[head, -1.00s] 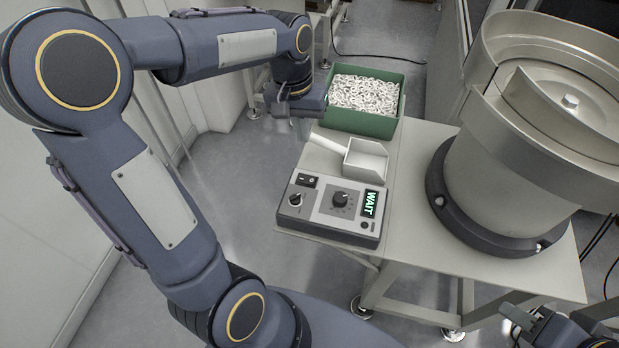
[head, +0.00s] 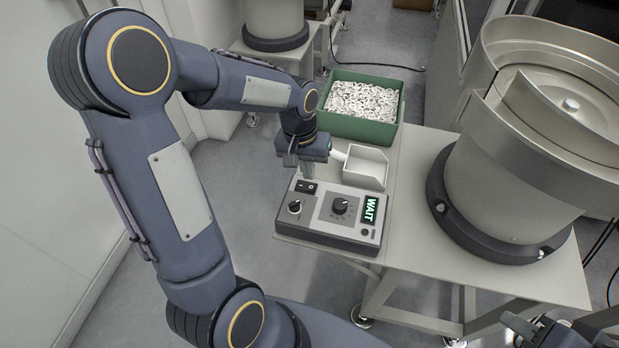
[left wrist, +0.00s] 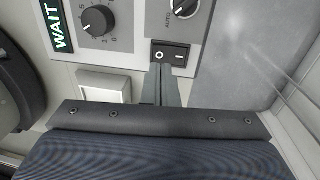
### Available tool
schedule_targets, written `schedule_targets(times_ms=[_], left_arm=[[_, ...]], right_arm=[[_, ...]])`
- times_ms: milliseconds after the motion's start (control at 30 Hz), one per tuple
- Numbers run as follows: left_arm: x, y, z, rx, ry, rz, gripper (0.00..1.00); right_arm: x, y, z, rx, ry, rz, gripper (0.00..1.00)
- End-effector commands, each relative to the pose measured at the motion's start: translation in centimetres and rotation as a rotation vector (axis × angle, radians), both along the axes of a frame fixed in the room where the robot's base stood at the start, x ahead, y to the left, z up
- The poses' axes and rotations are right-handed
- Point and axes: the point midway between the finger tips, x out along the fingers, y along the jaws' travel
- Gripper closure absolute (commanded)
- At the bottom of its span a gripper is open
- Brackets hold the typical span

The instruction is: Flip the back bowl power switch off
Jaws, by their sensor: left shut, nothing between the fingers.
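The control box (head: 336,218) sits on the table corner, with a lit WAIT display, a large dial and a smaller AUTO knob. Its black rocker power switch (head: 306,187) also shows in the left wrist view (left wrist: 172,53), marked O and I. I cannot tell which side is pressed in. My left gripper (head: 308,172) is shut and empty, pointing down just behind the switch. In the left wrist view its fingertips (left wrist: 161,70) appear at the switch's edge, by the O side; contact is unclear. My right gripper (head: 527,326) shows only partly at the lower right.
A white scoop (head: 365,166) lies behind the box, close to my left gripper. A green bin (head: 350,127) of white rings stands behind it. A large bowl feeder (head: 500,190) fills the table's right side. Bare tabletop (head: 408,215) lies between box and feeder.

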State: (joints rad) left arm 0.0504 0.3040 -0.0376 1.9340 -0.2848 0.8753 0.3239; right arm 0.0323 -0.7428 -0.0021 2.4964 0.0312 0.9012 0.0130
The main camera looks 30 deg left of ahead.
Motion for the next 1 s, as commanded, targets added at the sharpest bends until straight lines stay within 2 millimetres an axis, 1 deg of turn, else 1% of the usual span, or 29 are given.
schedule_targets(times_ms=[33, 100, 200, 300, 633, 733, 1000], left_arm=[[-0.1, -0.1, -1.0, 0.0, 0.006, -0.001, 1.0], [0.0, -0.2, -1.8, -0.001, 0.004, 0.0, 1.0], [0.0, -0.3, -2.7, 0.001, 0.002, 0.0, 1.0], [0.1, -0.3, -3.2, 0.0, 0.0, 0.0, 1.0], [0.1, -0.4, -3.3, 0.0, 0.0, 0.0, 1.0], [0.1, -0.5, -3.9, 0.0, 0.0, -0.001, 1.0], [0.1, -0.5, -3.8, 0.0, 0.002, 0.0, 1.0]], right_arm=[[0.0, 0.0, -0.1, 0.0, 0.0, 0.0, 0.64], [0.0, 0.0, -0.1, 0.0, 0.0, 0.0, 0.64], [0.0, 0.0, -0.1, 0.0, 0.0, 0.0, 0.64], [0.0, 0.0, -0.2, 0.0, 0.0, 0.0, 0.64], [0.0, 0.0, -0.2, 0.0, 0.0, 0.0, 0.64], [0.0, 0.0, -0.7, 0.0, 0.0, 0.0, 0.64], [0.0, 0.0, -0.5, 0.0, 0.0, 0.0, 0.64]])
